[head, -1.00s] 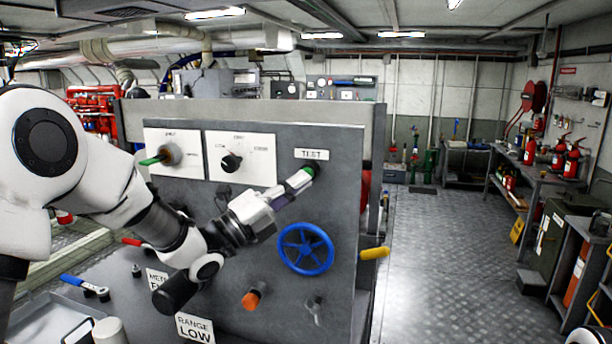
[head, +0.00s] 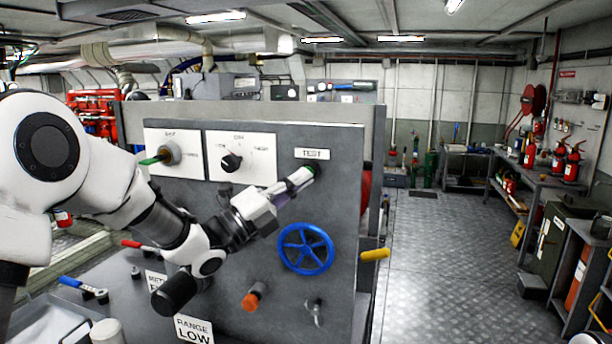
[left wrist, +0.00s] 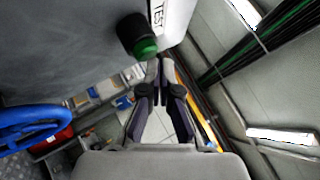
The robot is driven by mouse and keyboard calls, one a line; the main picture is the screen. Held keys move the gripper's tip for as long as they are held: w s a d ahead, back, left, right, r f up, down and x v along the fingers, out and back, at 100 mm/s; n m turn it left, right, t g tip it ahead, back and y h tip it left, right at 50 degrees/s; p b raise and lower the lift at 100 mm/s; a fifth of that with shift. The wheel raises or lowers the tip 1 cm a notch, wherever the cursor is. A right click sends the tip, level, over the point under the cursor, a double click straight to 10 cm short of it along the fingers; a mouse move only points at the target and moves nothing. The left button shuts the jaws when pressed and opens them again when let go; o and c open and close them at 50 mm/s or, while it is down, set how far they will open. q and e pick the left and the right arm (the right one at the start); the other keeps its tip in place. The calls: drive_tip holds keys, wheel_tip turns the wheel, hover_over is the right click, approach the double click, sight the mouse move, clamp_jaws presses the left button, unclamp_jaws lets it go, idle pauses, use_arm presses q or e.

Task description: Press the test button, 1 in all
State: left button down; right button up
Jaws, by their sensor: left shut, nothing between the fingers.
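The test button (left wrist: 143,47) is a green cap in a dark round collar, standing out from the grey panel beside the TEST label (head: 312,154). In the head view its dark collar and a little green show just beyond my left gripper's tips, which partly cover it. My left gripper (head: 301,177) is shut and empty, reaching up and right across the panel face. In the left wrist view the closed fingertips (left wrist: 158,68) lie just below and right of the green cap. I cannot tell whether they touch it.
A blue handwheel (head: 305,249) sits on the panel just below the gripper. Two white-plated selector knobs (head: 231,161) are to its left. An orange knob (head: 254,297) and a yellow handle (head: 375,254) stick out lower down. The floor to the right is open.

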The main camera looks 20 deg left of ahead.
use_arm(q)
drive_tip(key=shift+w, duration=0.5)
idle(0.3)
drive_tip(key=shift+b, duration=0.3)
drive_tip(key=shift+s+b, duration=0.8)
drive_tip(key=shift+s, duration=0.15)
drive_tip(key=s+b, duration=0.3)
drive_tip(key=s, duration=0.2)
drive_tip(key=shift+a, duration=0.1)
